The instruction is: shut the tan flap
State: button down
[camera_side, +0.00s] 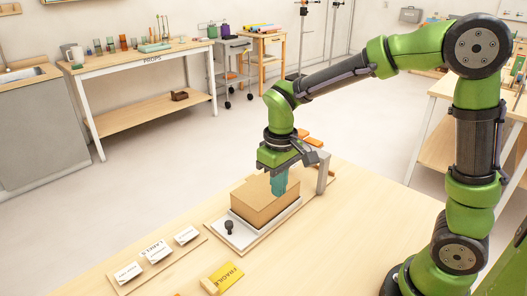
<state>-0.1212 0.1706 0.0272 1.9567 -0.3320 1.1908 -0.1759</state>
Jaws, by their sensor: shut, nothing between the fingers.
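A tan cardboard box (262,210) sits on a white-topped board on the table. Its tan upper panel (250,192) appears to be the flap; at this size I cannot tell whether it lies fully flat. My gripper (279,190) points down at the right part of the box top with its teal fingers together and nothing held. The fingertips overlap the box in this view, and I cannot tell if they touch it. They hide part of the top.
A black knob (229,227) stands on the board (240,240) left of the box. A grey post (323,172) and orange pieces (314,142) are behind right. White label cards (157,251) and a yellow FRAGILE card (227,275) lie nearer the front. The table right of the box is clear.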

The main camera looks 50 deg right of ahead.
jog(key=shift+r, duration=2.5)
jog(key=s+d+r+m+t+y, duration=0.1)
jog(key=s+r+m+t, duration=0.1)
jog(key=s, duration=0.4)
jog(key=s+d+r+m+t+y, duration=0.1)
jog(key=s+r+m+t, duration=0.1)
jog(key=s+t, duration=0.3)
jog(key=shift+s+r, duration=0.4)
